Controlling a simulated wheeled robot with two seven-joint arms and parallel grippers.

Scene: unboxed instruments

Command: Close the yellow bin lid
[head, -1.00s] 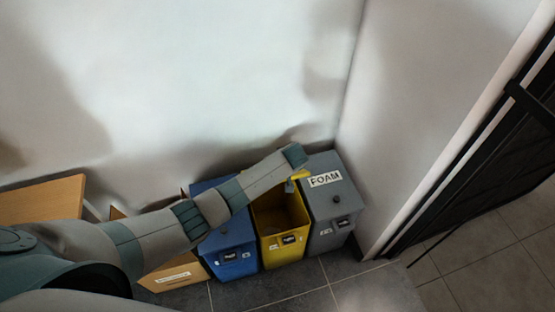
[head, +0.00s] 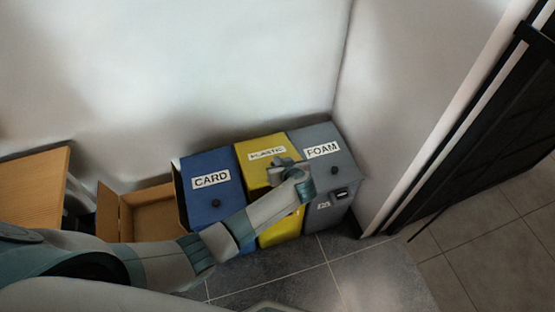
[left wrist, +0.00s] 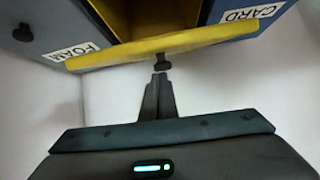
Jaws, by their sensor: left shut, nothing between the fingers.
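The yellow bin (head: 280,232) stands between the blue and grey bins. Its yellow lid (head: 253,171), labelled PLASTIC, now shows its top face in the head view. In the left wrist view the lid (left wrist: 205,40) is nearly edge-on, with the bin's yellow inside visible past it, so it looks partly open. A dark knob (left wrist: 162,62) sticks out from the lid. My left gripper (head: 276,168) is over the lid in the head view. It is shut and empty, its fingertips (left wrist: 161,78) close to the knob; whether they touch is unclear. My right gripper is out of view.
The blue CARD bin (head: 205,163) stands to the left and the grey FOAM bin (head: 342,160) to the right, both lids down. An open cardboard box (head: 152,214) is further left. White walls rise behind and right. Tiled floor (head: 360,275) is clear in front.

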